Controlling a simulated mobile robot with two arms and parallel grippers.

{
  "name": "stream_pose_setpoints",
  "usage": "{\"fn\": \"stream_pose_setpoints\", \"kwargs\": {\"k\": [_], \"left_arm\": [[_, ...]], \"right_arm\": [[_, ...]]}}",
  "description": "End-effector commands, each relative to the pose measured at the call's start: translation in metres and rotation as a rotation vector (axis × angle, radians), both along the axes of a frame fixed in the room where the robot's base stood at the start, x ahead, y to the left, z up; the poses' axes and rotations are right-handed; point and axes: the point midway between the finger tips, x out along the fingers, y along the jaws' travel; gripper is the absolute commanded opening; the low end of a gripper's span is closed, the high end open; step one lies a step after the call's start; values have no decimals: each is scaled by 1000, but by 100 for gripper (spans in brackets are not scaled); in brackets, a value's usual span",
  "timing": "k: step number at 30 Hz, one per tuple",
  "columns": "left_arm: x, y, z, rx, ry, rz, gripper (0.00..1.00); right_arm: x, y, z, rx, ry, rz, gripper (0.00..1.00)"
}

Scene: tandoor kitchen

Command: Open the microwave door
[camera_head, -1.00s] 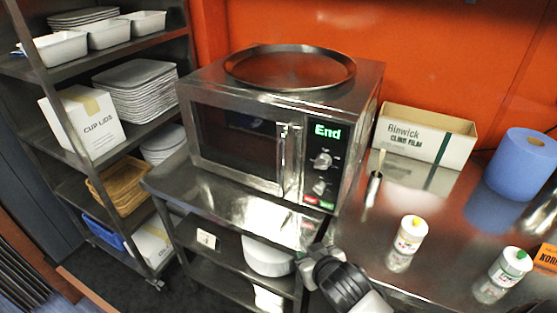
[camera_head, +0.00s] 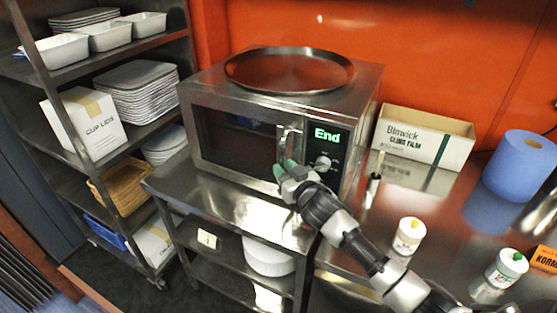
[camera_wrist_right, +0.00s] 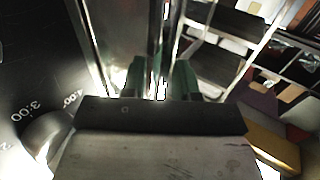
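The steel microwave (camera_head: 215,84) stands on the steel counter with its door (camera_head: 235,140) closed. Its display reads "End". The vertical door handle (camera_head: 289,138) is at the right edge of the door; its lower part is hidden behind my right gripper (camera_head: 286,170). The right gripper's green fingertips are at the handle, in front of the door. In the right wrist view, the two green fingers (camera_wrist_right: 160,78) stand apart, with a narrow upright strip seen between them; I cannot tell whether they touch the handle. My left gripper does not show.
A round steel tray (camera_head: 290,70) lies on the microwave. A cling film box (camera_head: 425,137), a blue roll (camera_head: 520,165) and two small bottles (camera_head: 409,236) stand on the counter at right. A shelf rack (camera_head: 150,122) with plates and boxes stands at left.

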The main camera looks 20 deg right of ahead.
Motion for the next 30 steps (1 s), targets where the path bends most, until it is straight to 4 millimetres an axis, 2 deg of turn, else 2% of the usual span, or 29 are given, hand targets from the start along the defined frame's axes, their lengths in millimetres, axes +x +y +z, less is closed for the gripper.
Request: {"fn": "stream_pose_setpoints", "kwargs": {"k": [3,7,18,20,24,30], "left_arm": [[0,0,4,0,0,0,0],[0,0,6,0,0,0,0],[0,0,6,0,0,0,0],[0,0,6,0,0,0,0],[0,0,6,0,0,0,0],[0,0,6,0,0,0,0]], "right_arm": [[18,3,2,2,-1,0,29],[29,4,1,1,-1,0,29],[34,4,0,1,0,1,29],[34,4,0,1,0,1,22],[34,4,0,0,1,1,0],[34,4,-1,0,1,0,0]]}}
